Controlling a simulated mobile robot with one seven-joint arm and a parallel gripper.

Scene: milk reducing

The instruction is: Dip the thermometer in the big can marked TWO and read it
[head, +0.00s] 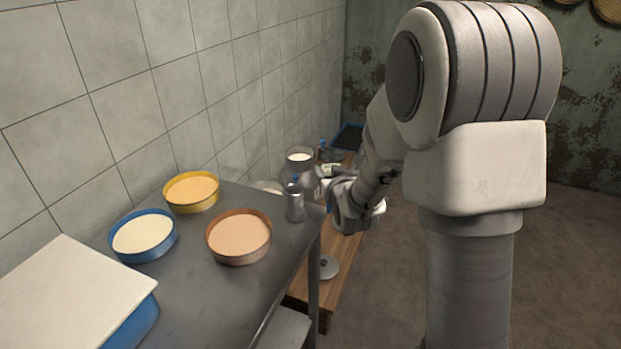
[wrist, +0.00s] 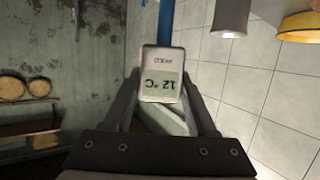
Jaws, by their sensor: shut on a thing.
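My gripper (head: 352,208) is beyond the right end of the grey table. In the wrist view my gripper (wrist: 160,98) is shut on the thermometer (wrist: 162,60), a pale box whose display appears upside down. I cannot tell which can is TWO.
A small metal can (head: 295,206) stands at the table's far end. On the table (head: 205,290) are yellow (head: 191,208), blue (head: 142,250) and brown (head: 238,253) round pans. A pale-lidded blue box (head: 75,290) is at the near left. A low wooden bench (head: 340,265) stands beyond.

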